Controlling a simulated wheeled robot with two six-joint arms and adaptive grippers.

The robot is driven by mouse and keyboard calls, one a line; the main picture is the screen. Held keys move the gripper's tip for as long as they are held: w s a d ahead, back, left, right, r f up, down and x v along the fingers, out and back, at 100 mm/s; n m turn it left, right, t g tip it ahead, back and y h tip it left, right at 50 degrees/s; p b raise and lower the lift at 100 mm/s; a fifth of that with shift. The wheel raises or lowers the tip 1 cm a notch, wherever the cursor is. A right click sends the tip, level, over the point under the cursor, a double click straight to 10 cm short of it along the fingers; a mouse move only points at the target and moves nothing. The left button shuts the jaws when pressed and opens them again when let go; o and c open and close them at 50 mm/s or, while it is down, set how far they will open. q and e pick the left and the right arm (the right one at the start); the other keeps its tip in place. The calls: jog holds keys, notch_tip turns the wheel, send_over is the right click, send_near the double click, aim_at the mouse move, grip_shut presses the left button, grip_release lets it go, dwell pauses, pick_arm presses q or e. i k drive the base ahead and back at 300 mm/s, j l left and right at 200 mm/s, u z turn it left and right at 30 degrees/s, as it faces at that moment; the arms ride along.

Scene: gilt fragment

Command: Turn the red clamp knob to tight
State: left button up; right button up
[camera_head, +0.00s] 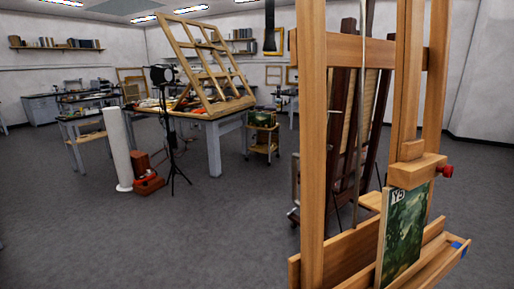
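The red clamp knob (445,171) sticks out from the right side of a wooden clamp block (417,171) on the easel at the right. The painting stands upright on the easel's lower ledge (440,262). How tight the knob is cannot be told from here. Neither of my grippers is in view.
The wooden easel (314,130) fills the right foreground. A work table (213,146) with a large wooden frame (208,65) stands behind at centre left. A tripod lamp (163,78), a white cylinder (117,150) and red boxes (148,183) are near it. Grey floor (150,240) is clear at front left.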

aim_at(448, 171)
jog(key=z, duration=1.25)
